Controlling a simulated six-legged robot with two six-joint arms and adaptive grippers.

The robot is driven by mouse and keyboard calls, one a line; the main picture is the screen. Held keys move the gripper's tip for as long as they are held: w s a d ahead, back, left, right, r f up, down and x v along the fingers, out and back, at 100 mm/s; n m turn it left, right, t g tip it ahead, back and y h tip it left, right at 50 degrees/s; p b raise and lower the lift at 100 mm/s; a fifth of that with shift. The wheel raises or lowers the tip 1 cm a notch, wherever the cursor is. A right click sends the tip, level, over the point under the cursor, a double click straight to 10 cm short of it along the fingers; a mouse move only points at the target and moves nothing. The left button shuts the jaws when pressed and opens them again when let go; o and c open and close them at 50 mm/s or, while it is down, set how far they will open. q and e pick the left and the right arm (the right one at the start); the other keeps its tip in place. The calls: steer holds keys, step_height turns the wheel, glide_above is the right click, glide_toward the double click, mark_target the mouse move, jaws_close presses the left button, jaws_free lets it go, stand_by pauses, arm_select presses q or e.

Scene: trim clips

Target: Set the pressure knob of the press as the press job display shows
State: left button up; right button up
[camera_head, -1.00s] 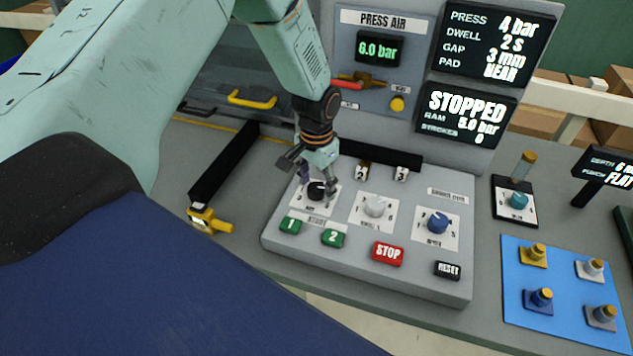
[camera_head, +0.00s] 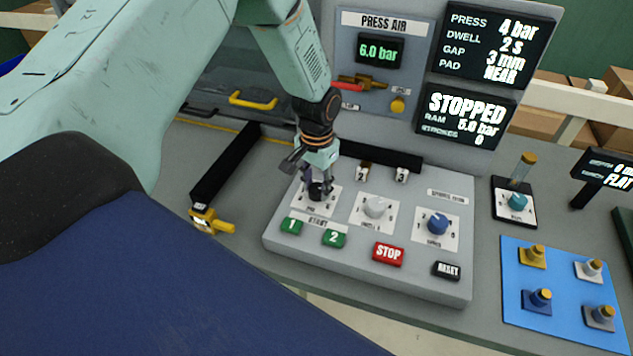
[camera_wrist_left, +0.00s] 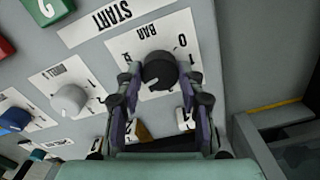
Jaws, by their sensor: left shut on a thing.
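The black pressure knob (camera_head: 317,190), on a white dial plate marked BAR, is at the left of the press console (camera_head: 355,285). My left gripper (camera_head: 318,186) reaches down over it and is shut on it. In the left wrist view the knob (camera_wrist_left: 160,71) sits between the two fingers, the plate's numbers partly covered. The press job display (camera_head: 490,42) reads PRESS 4 bar, DWELL 2 s, GAP 3 mm, PAD NEAR. My right gripper is not in view.
A white knob (camera_head: 375,207) and a blue knob (camera_head: 437,223) sit right of the black one. Green buttons 1 (camera_head: 291,226) and 2 (camera_head: 334,238), red STOP (camera_head: 388,254) and black RESET (camera_head: 447,270) lie in front. The PRESS AIR display (camera_head: 380,50) reads 6.0 bar.

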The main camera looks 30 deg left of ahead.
mark_target(317, 188)
arm_select(q)
steer(key=n+p, duration=0.2)
steer(key=n, duration=0.1)
steer(key=shift+r+n, duration=0.1)
steer(key=shift+n, duration=0.3)
steer(key=shift+n+p, duration=0.8)
steer(key=shift+n, duration=0.7)
steer(key=shift+w, duration=0.1)
steer(key=o, duration=1.2)
step_height(317, 188, up, 12)
steer(key=shift+f, duration=0.1)
